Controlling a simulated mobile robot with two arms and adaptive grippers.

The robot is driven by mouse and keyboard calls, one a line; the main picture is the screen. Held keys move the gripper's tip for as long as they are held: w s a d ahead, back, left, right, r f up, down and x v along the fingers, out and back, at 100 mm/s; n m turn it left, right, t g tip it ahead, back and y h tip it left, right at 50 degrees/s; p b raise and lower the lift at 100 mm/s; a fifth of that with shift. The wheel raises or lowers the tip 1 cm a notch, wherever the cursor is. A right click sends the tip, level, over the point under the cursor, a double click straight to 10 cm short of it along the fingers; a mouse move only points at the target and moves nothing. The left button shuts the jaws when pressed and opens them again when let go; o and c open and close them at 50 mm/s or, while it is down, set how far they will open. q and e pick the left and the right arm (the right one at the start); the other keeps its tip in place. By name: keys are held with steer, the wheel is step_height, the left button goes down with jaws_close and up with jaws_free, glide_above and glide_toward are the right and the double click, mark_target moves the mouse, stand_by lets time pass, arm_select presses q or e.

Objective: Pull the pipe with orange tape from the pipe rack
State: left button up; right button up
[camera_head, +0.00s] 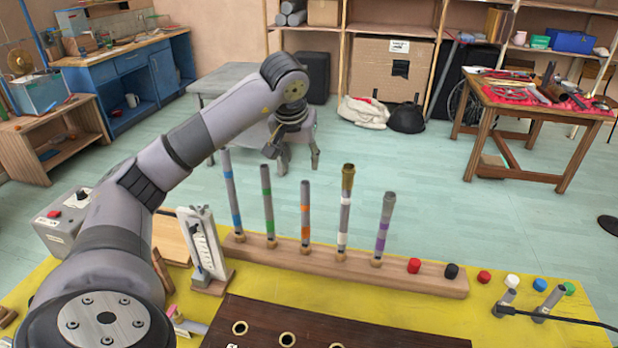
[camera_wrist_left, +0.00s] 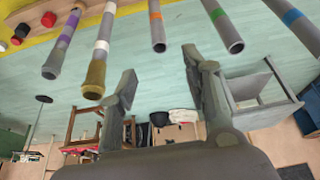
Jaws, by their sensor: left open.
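The pipe with orange tape (camera_head: 305,214) stands upright in the middle of the wooden pipe rack (camera_head: 400,278). In the left wrist view, its open end (camera_wrist_left: 158,46) points toward the gap between my fingers. My left gripper (camera_head: 297,165) is open and empty, its fingers pointing down just above the orange-taped pipe's top; the fingers also show in the left wrist view (camera_wrist_left: 160,68). Whether they are directly over the pipe or behind it is unclear. My right gripper is in neither view.
Pipes with blue (camera_head: 231,195), green (camera_head: 267,203), white (camera_head: 345,208) and purple tape (camera_head: 384,230) flank it in the rack. A metronome-like stand (camera_head: 205,250) is left of the rack. A dark board with holes (camera_head: 260,325) lies in front on the yellow table.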

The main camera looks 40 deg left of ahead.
mark_target(306, 182)
arm_select(q)
steer(key=p+x, duration=0.2)
steer(key=x, duration=1.1)
steer(key=shift+w+f+p, duration=0.2)
steer(key=shift+f+p, duration=0.15)
steer(key=shift+w+a+f, duration=0.2)
steer(key=shift+f, duration=0.35)
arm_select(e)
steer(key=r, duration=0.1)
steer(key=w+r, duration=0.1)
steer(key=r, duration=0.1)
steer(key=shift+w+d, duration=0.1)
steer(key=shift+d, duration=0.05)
arm_select(q)
steer(key=shift+c, duration=0.5)
jaws_close()
steer(key=shift+r, duration=0.2)
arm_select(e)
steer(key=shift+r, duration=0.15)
arm_select(q)
steer(key=shift+r+p, duration=0.7)
steer(key=shift+r, duration=0.25)
steer(key=shift+d+r+p, duration=0.1)
steer(key=shift+r+p, duration=0.2)
steer(key=shift+r, duration=0.1)
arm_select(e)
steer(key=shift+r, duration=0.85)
